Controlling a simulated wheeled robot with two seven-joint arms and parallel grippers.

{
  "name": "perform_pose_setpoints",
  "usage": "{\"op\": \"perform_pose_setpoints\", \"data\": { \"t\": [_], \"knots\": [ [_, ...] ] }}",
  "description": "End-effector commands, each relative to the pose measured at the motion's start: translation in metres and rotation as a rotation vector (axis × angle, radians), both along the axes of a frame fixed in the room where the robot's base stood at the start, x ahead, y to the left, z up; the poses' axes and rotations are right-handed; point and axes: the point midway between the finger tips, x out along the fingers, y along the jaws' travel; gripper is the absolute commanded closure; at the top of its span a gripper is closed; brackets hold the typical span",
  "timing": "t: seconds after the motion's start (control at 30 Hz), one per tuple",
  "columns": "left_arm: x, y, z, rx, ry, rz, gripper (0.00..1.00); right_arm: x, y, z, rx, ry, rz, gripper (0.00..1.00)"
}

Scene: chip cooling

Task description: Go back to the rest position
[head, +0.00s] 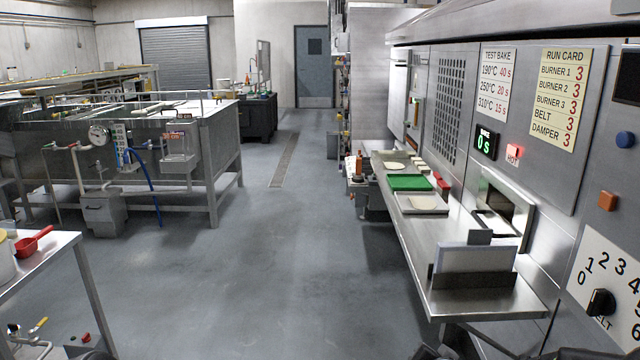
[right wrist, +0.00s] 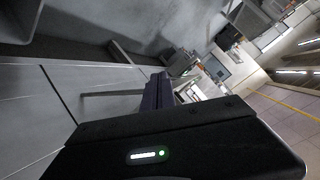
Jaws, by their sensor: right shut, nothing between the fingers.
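My right gripper (right wrist: 158,92) shows in the right wrist view as dark fingers beyond a black housing. It is shut and nothing shows between its fingers. Grey metal surfaces lie beyond it. In the head view only dark parts of my own body show along the bottom edge. My left gripper is not in view.
At right in the head view stands a steel oven wall with a run card (head: 567,99), a dial (head: 600,303) and a steel shelf (head: 440,270). A table (head: 50,262) with a red scoop (head: 33,241) stands at left. The middle floor (head: 250,270) is clear.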

Motion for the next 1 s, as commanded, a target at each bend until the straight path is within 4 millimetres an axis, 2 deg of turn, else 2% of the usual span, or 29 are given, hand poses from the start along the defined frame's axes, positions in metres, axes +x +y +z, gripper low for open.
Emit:
{"op": "perform_pose_setpoints", "data": {
  "t": [0.03, 0.1, 0.17, 0.2, 0.27, 0.3, 0.4, 0.5, 0.6, 0.73, 1.0],
  "knots": [
    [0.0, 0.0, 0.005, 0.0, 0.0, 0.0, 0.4, -0.021, 0.02, -0.034, 0.001, 0.086, 0.059, 1.0],
    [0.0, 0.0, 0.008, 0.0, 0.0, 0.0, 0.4, -0.053, 0.045, -0.076, 0.005, 0.195, 0.139, 1.0],
    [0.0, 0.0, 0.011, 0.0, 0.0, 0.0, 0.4, -0.084, 0.065, -0.109, 0.011, 0.289, 0.207, 1.0],
    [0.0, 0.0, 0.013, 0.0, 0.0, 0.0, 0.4, -0.107, 0.079, -0.129, 0.015, 0.352, 0.254, 1.0],
    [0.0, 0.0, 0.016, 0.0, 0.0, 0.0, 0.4, -0.145, 0.097, -0.157, 0.025, 0.447, 0.321, 1.0],
    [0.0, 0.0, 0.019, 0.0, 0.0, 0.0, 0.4, -0.172, 0.109, -0.173, 0.031, 0.507, 0.366, 1.0],
    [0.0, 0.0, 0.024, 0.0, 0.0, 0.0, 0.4, -0.24, 0.134, -0.204, 0.052, 0.653, 0.468, 1.0],
    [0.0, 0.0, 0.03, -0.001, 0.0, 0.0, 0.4, -0.299, 0.151, -0.223, 0.074, 0.77, 0.546, 1.0],
    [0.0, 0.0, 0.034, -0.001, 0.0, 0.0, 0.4, -0.341, 0.162, -0.232, 0.093, 0.85, 0.592, 1.0],
    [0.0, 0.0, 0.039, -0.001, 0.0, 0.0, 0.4, -0.367, 0.169, -0.238, 0.11, 0.904, 0.61, 1.0],
    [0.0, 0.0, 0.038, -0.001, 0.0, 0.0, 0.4, -0.368, 0.169, -0.239, 0.111, 0.907, 0.611, 1.0]
  ]
}}
